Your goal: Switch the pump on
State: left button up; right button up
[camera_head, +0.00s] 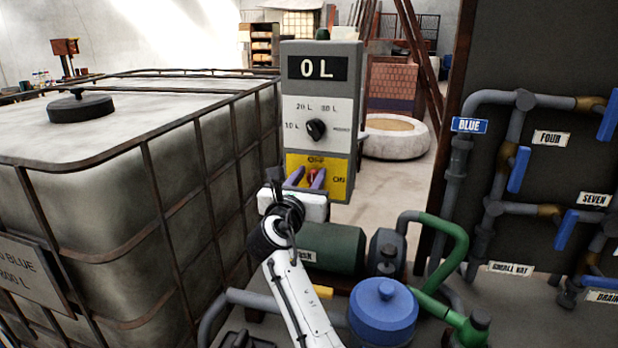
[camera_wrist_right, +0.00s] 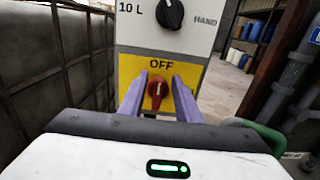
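The grey control box (camera_head: 289,99) stands upright behind the pump, with a display reading 0 L and a black dial (camera_head: 316,129) below it. Its yellow plate (camera_head: 338,188) carries OFF and ON labels and a red switch knob (camera_head: 311,174). In the right wrist view the red knob (camera_wrist_right: 156,90) has its white mark pointing up towards OFF. My right gripper (camera_head: 305,177) is at the yellow plate, with its purple fingers apart on either side of the knob; I cannot tell if they touch it. The green pump (camera_head: 335,249) lies below. My left gripper is not in view.
A large caged tank (camera_head: 110,200) stands close on the left. A blue-lidded vessel (camera_head: 383,310) and green pipe (camera_head: 452,250) are at front right. A dark panel with pipes and blue valve handles (camera_head: 519,168) stands at the right.

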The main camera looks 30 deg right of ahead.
jog(key=shift+c, duration=0.3)
grip_shut()
